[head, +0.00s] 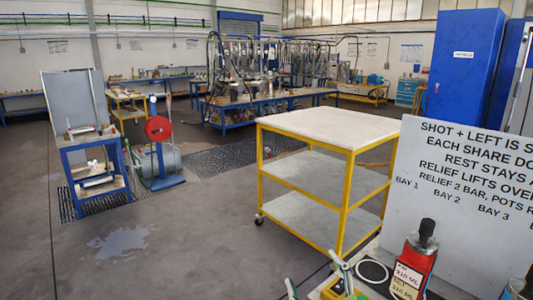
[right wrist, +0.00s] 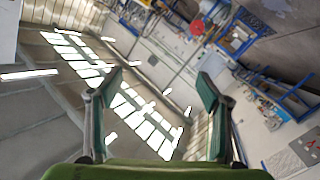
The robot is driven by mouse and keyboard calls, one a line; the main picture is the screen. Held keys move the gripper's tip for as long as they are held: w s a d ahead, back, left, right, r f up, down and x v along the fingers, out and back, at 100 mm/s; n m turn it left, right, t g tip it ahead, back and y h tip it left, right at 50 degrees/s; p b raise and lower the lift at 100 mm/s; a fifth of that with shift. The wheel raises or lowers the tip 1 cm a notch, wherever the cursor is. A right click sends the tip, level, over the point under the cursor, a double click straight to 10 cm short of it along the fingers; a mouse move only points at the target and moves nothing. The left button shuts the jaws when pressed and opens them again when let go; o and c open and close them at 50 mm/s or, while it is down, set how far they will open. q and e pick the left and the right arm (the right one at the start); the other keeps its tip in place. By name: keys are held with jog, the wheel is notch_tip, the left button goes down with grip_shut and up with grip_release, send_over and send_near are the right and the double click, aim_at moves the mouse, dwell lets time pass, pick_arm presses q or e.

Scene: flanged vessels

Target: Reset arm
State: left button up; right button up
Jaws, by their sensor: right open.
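My right gripper (head: 313,271) shows at the bottom edge of the head view, right of the middle. Its two grey-green fingers point up and stand apart. In the right wrist view the same gripper (right wrist: 160,80) is open, with nothing between its fingers. Beyond the fingers that view shows the bright roof panels and the wall of the hall, tilted. My left gripper is in neither view.
A red vessel with a black top (head: 418,262) and a white sign board (head: 463,190) stand close at the right. A yellow trolley (head: 335,130) with a bare top stands ahead. A blue-framed stand (head: 92,160) is at the left. Open floor (head: 190,245) lies between.

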jog(key=s+d+f+m+g+h, duration=0.4)
jog(key=s+f, duration=0.3)
jog(key=f, duration=0.5)
jog(key=s+d+f+m+g, duration=0.1)
jog(key=s+d+f+g, duration=0.2)
jog(key=s+f+g, duration=0.55)
jog(key=s+d+f+m+g, duration=0.1)
jog(key=s+d+f+m, duration=0.15)
jog(key=s+f, duration=0.75)
jog(key=s+f+n+g, duration=0.1)
jog(key=s+f, duration=0.2)
jog(key=f, duration=0.7)
jog(key=s+f, duration=0.2)
jog(key=f, duration=0.8)
jog(key=s+d+f, duration=0.1)
jog(key=s+f, duration=0.7)
jog(key=s, duration=0.1)
jog(key=s+d+f+g, duration=0.1)
jog(key=s+d+f, duration=0.1)
jog(key=s+f, duration=0.6)
jog(key=shift+s+d+f, duration=0.3)
jog(key=shift+s+f, duration=0.1)
jog(key=shift+f, duration=0.3)
